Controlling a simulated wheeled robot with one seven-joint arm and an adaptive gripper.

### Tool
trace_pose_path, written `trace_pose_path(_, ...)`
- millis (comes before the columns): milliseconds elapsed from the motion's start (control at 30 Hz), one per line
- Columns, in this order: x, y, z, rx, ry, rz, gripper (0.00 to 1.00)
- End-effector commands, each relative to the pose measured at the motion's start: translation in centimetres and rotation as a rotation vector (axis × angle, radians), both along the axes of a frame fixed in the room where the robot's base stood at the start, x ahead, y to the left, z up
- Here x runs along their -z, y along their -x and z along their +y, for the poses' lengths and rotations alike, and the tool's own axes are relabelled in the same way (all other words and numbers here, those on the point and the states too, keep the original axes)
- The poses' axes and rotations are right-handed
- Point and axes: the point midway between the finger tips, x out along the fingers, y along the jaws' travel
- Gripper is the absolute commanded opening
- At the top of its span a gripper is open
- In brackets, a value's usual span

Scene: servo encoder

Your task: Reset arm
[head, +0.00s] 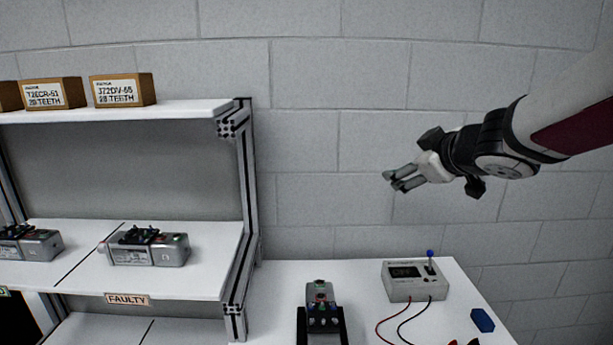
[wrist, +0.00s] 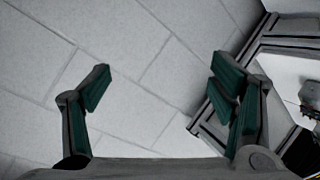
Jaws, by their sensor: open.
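My gripper (head: 391,181) is in the air at the right in the head view, in front of the block wall and above the table. It points left. In the wrist view its fingers (wrist: 160,88) are spread wide with nothing between them.
A shelf unit (head: 246,180) stands left, with boxes (head: 122,90) on top and servos (head: 150,248) above a "FAULTY" label (head: 127,299). The white table (head: 357,276) holds a servo in a black stand (head: 320,318), a meter box (head: 416,284) with leads, and a blue block (head: 482,320).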

Motion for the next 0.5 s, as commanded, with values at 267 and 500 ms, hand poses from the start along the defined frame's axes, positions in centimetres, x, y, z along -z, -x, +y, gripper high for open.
trace_pose_path(267, -0.8, 11.9, -5.0, 0.465, -0.154, 0.125, 0.78)
trace_pose_path(500, 4.7, 24.7, -2.1, 0.621, -0.352, 0.45, 0.78)
